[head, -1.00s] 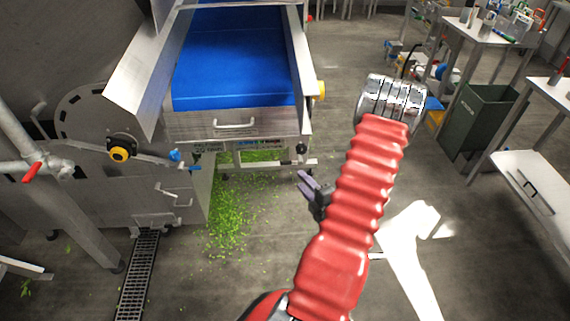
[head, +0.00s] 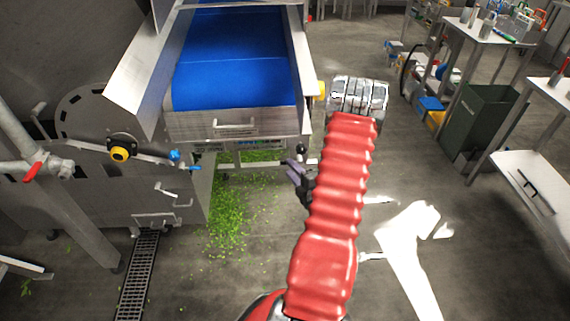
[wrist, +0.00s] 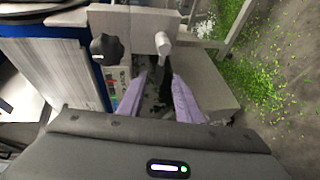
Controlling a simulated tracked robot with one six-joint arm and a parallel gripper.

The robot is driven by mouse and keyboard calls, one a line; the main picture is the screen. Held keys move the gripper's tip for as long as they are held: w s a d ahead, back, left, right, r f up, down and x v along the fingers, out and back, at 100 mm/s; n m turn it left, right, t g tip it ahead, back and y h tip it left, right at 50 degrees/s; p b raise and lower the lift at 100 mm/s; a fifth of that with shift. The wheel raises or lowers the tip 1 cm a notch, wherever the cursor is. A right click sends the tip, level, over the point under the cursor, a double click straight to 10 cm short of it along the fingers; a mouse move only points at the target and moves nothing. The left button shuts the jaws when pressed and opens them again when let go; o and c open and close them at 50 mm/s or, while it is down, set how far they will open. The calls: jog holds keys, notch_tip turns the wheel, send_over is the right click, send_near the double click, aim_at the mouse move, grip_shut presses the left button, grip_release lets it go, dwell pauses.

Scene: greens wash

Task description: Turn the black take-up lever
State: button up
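A black lobed knob (wrist: 105,47) sits on the pale metal bar at the conveyor's end, left of my fingers in the wrist view. In the head view a small black knob (head: 302,149) shows at the conveyor's lower right corner. My gripper (wrist: 157,92) has two purple fingers, spread apart with a gap between them. It also shows in the head view (head: 292,170), just below that knob. A dark narrow part (wrist: 166,72) shows beyond the gap, below a pale handle (wrist: 163,43); I cannot tell whether it is the lever. No contact is visible.
The conveyor's blue belt (head: 235,75) and steel side frame stand left of my arm. Green scraps (head: 232,205) litter the floor. Floor right of my arm is mostly clear.

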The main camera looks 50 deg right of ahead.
aim_at(285, 163)
jog(key=x, duration=0.5)
jog(key=shift+w+d+f, duration=0.1)
jog(key=shift+w, duration=0.2)
grip_shut()
dwell(0.4)
jog(key=shift+s, duration=0.15)
